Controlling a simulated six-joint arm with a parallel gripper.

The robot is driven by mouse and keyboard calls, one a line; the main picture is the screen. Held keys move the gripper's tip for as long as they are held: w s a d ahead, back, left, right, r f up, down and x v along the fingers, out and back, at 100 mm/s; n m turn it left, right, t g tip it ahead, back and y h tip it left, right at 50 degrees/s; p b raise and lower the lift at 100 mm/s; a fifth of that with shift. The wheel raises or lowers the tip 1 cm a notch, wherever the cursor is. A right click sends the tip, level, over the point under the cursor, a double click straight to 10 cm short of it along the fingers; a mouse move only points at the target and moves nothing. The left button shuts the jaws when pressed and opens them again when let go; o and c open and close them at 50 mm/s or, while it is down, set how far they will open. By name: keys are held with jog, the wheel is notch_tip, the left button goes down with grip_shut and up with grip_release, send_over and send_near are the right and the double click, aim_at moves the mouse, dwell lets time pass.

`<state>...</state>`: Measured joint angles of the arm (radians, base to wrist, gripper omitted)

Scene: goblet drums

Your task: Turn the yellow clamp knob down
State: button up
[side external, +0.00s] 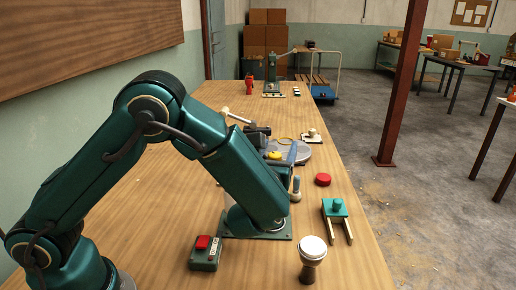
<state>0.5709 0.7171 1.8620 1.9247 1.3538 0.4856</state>
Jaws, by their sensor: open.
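A small yellow knob (274,154) shows just right of my forearm, by a grey round plate (303,153). A slanted blue-grey part (292,155) stands close to its right side. My forearm slopes down in front of this work area and covers much of what lies behind it. I cannot make out my gripper's fingers; the end of my arm is hidden behind the forearm. Whether anything touches the yellow knob cannot be seen.
A green box with a red button (203,242), a goblet drum (312,262), a teal stool-like stand (336,208) and a red disc (322,179) stand on the near wooden table. A mallet (235,117) lies behind. Bare tabletop shows along the right edge.

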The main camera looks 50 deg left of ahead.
jog(key=shift+s+d+y, duration=0.15)
jog(key=shift+s+y, duration=0.05)
jog(key=shift+y, duration=0.1)
jog(key=v, duration=0.4)
jog(key=shift+d, duration=0.1)
notch_tip(320, 180, up, 5)
jog(key=n, duration=0.1)
jog(key=s+a+n+g, duration=0.2)
jog(key=s+a+n+g+y, duration=0.1)
jog(key=s+a+n+g, duration=0.1)
jog(key=a+n, duration=0.1)
jog(key=s+a+n+g, duration=0.3)
jog(key=shift+f, duration=0.3)
jog(key=s+d+f+n+g+h, duration=0.1)
jog(key=s+n+g+h, duration=0.2)
jog(key=s+n, duration=0.35)
jog(key=s+f+n+g+h, duration=0.2)
jog(key=s+n+h, duration=0.1)
jog(key=s+n, duration=0.3)
jog(key=s+d+r+n+t+h, duration=0.1)
jog(key=d+r+n+t+h, duration=0.1)
jog(key=d+n+h, duration=0.3)
jog(key=shift+d+r+n+t+h, duration=0.3)
jog(key=shift+d+r+n, duration=0.45)
jog(key=shift+d+n, duration=0.35)
jog(key=shift+s, duration=0.1)
